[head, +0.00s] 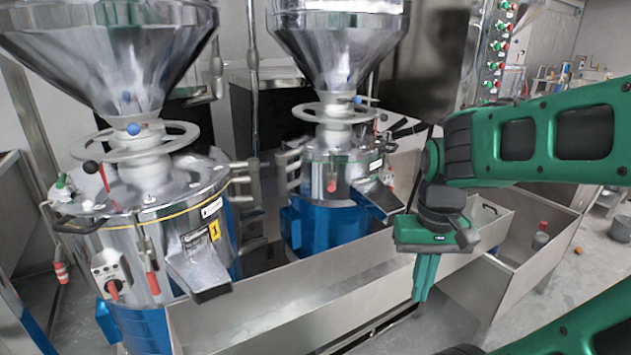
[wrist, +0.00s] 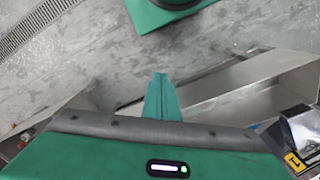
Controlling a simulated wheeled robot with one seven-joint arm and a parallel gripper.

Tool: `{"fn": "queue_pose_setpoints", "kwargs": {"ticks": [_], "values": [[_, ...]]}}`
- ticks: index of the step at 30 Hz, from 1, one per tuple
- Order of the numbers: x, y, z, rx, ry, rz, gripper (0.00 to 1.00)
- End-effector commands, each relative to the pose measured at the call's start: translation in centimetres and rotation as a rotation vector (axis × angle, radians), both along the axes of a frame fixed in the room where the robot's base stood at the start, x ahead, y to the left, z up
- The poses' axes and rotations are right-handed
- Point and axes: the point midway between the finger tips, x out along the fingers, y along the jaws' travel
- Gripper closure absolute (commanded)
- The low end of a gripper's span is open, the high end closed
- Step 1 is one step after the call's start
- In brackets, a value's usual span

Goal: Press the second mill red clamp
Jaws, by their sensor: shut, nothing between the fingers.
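Two steel mills with blue bases show in the head view. The near mill (head: 150,225) at the left has a red clamp handle (head: 153,283) on its front. The farther mill (head: 325,165) in the middle has a small red clamp (head: 331,185) on its front, beside its spout (head: 377,198). My gripper (head: 420,297) is shut and empty. It points down to the right of the farther mill, apart from it, over the steel trough area. Its closed fingers (wrist: 160,76) show in the wrist view, where no red clamp can be made out.
A long steel trough (head: 300,290) runs in front of both mills. A steel bin (head: 530,240) stands at the right with a red-capped bottle (head: 541,236). Large funnels (head: 340,45) sit above the mills. Open floor (head: 590,285) lies at the far right.

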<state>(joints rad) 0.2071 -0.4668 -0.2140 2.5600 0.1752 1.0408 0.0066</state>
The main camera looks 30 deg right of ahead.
Motion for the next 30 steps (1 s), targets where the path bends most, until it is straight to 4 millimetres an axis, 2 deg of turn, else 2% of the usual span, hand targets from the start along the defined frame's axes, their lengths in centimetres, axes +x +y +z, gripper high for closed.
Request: {"fn": "queue_pose_setpoints", "kwargs": {"ticks": [5, 7, 8, 11, 14, 18, 21, 24, 27, 30], "values": [[0.0, 0.0, 0.0, 0.000, 0.000, 0.000, 1.00], [-0.8, -0.1, 0.4, -0.008, -0.017, -0.002, 1.00], [-0.6, -0.3, 0.4, -0.017, -0.023, -0.006, 1.00], [1.6, -0.8, 0.1, -0.072, -0.058, -0.029, 1.00], [5.7, -2.6, -0.2, -0.173, -0.129, -0.064, 1.00], [13.1, -5.4, -0.1, -0.345, -0.289, -0.107, 1.00], [18.8, -6.4, 0.7, -0.454, -0.430, -0.113, 1.00], [24.2, -6.3, 1.9, -0.541, -0.581, -0.101, 1.00], [28.8, -5.2, 3.1, -0.597, -0.725, -0.072, 1.00], [32.3, -3.8, 4.3, -0.628, -0.844, -0.042, 1.00]]}}
